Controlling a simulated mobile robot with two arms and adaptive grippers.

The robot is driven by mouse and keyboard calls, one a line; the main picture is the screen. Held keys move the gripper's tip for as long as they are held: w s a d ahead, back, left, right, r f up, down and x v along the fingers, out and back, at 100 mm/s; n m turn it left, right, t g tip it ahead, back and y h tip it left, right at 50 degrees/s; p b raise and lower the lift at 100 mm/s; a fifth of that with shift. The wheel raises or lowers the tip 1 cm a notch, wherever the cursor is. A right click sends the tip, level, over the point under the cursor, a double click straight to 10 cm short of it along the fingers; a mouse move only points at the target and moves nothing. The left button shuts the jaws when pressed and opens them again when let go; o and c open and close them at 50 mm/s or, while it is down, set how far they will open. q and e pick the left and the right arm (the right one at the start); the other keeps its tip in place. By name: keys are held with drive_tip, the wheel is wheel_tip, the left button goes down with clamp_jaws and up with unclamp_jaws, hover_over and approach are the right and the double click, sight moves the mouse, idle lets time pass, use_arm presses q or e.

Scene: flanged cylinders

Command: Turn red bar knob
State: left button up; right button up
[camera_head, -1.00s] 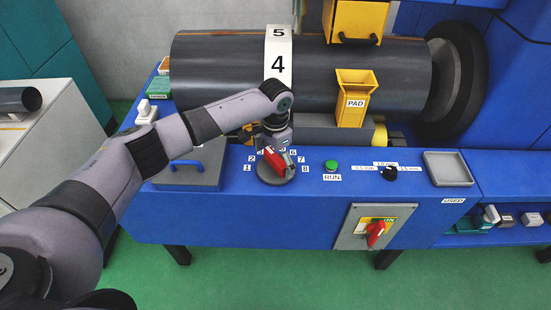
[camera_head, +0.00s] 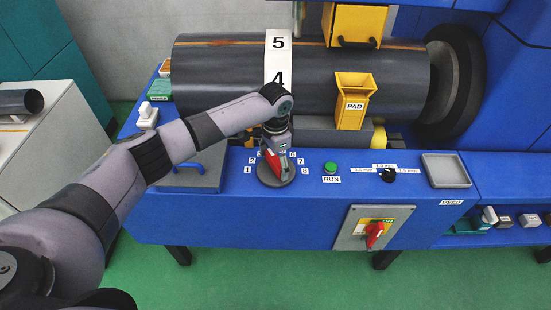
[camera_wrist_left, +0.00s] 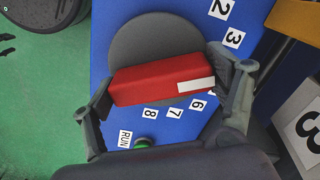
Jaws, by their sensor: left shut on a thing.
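The red bar knob (camera_head: 271,163) sits on a round grey dial plate on the blue console, with numbers around it. In the left wrist view the red bar (camera_wrist_left: 160,79) carries a white pointer mark near its right end. My left gripper (camera_head: 277,158) comes down over the knob. In the left wrist view its two fingers (camera_wrist_left: 165,85) are at the two ends of the bar, shut on it. The gripper hides part of the knob and some numbers in the head view. My right gripper is not in view.
A green RUN button (camera_head: 330,167) and a small black knob (camera_head: 388,175) lie to the right on the console. A grey tray (camera_head: 447,169) is farther right. Behind stands a large dark cylinder (camera_head: 220,75) with a numbered white band. A yellow PAD chute (camera_head: 354,100) hangs before it.

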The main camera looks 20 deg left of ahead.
sight(275, 159)
use_arm(q)
drive_tip(key=shift+r+m+p, duration=0.15)
drive_tip(key=shift+m+p, duration=0.35)
drive_tip(key=shift+m, duration=1.2)
drive_tip(key=o, duration=1.2)
drive_tip(key=shift+c, duration=0.2)
wheel_tip(275, 159, up, 12)
drive_tip(key=shift+f, duration=0.2)
